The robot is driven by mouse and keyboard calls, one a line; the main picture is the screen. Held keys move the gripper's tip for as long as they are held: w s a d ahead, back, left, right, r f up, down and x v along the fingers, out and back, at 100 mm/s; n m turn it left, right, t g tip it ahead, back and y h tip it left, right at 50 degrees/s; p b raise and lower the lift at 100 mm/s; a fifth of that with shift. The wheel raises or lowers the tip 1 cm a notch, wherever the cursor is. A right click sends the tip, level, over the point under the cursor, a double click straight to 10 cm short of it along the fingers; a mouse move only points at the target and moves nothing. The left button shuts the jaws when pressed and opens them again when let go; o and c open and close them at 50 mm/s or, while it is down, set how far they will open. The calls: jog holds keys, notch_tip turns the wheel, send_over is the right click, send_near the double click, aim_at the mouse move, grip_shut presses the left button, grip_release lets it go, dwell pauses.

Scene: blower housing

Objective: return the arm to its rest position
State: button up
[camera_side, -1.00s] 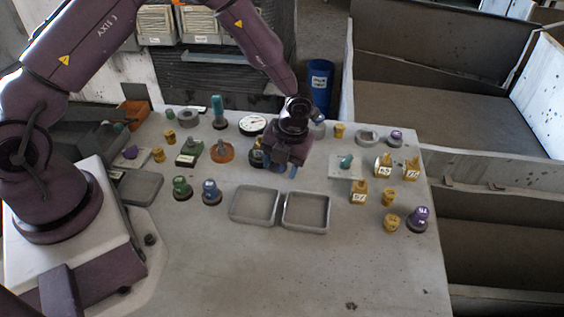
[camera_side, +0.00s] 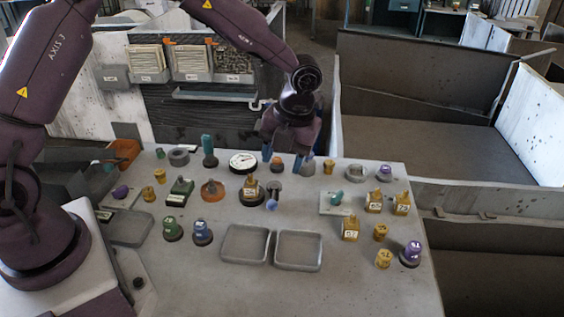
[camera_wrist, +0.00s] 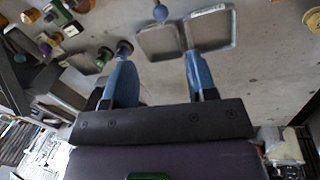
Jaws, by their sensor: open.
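My gripper (camera_side: 283,160) is at the back of the grey table (camera_side: 190,285) in the side view, raised above the surface, with its blue fingers pointing down. The fingers are spread apart and nothing is between them. In the wrist view my gripper (camera_wrist: 158,75) also shows two separate blue fingers with bare table and part of a tray beyond them.
Two grey trays (camera_side: 224,245) stand side by side mid-table. Several knobs, bottles and yellow parts surround them, including a white dial (camera_side: 243,162), a blue-topped part (camera_side: 202,232) and a purple-topped part (camera_side: 411,253). The table's front is clear.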

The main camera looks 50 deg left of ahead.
jog(key=s+a+r+n+t+h, duration=0.1)
jog(key=s+a+r+n+t, duration=0.1)
jog(key=s+r+n, duration=0.7)
jog(key=s+a+r+n+t, duration=0.1)
jog(key=s+r+n+t, duration=0.3)
jog(key=s+r+n, duration=0.5)
jog(key=s+n, duration=0.3)
jog(key=n, duration=0.8)
jog(key=shift+s+a+r+t+h, duration=0.2)
jog(key=shift+s+a+t+h, duration=0.1)
jog(key=shift+a+t+h, duration=0.1)
